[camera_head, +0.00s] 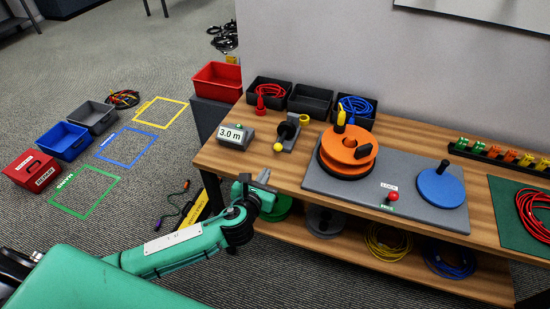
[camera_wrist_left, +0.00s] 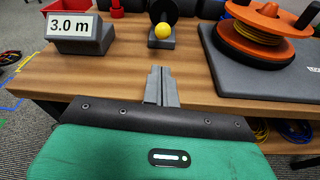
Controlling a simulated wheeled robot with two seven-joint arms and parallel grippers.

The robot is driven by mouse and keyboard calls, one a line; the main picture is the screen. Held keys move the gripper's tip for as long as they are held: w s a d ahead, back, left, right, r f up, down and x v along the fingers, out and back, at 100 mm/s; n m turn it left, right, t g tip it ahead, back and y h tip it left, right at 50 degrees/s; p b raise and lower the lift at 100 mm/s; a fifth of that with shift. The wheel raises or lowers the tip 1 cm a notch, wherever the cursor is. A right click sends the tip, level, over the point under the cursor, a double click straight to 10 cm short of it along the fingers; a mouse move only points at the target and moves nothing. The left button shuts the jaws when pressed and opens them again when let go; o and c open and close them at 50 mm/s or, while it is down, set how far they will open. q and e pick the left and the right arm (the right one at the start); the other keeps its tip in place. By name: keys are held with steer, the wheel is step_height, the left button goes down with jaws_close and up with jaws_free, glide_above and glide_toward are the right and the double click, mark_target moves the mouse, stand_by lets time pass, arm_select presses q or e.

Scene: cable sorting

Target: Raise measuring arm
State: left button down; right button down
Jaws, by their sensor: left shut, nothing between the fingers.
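The measuring device (camera_head: 290,131) stands on the wooden table, with a grey base, a black wheel and a yellow ball knob (camera_head: 278,147). The knob also shows in the left wrist view (camera_wrist_left: 163,31), low at the front of the device. The display (camera_head: 236,134) left of it reads 3.0 m. My left gripper (camera_head: 263,176) is shut and empty at the table's front edge. In the left wrist view its fingertips (camera_wrist_left: 160,70) point at the device and are apart from the knob. My right gripper is out of view.
An orange reel (camera_head: 348,152) and a blue disc (camera_head: 441,187) sit on a grey board (camera_head: 318,181) to the right. Small black bins (camera_head: 310,100) stand behind the device. A lower shelf (camera_head: 340,254) holds cable coils. The tabletop before the knob is clear.

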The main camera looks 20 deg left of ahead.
mark_target(275, 165)
arm_select(q)
steer(key=x, duration=0.9)
steer(key=shift+w+f, duration=0.15)
steer(key=shift+w, duration=0.35)
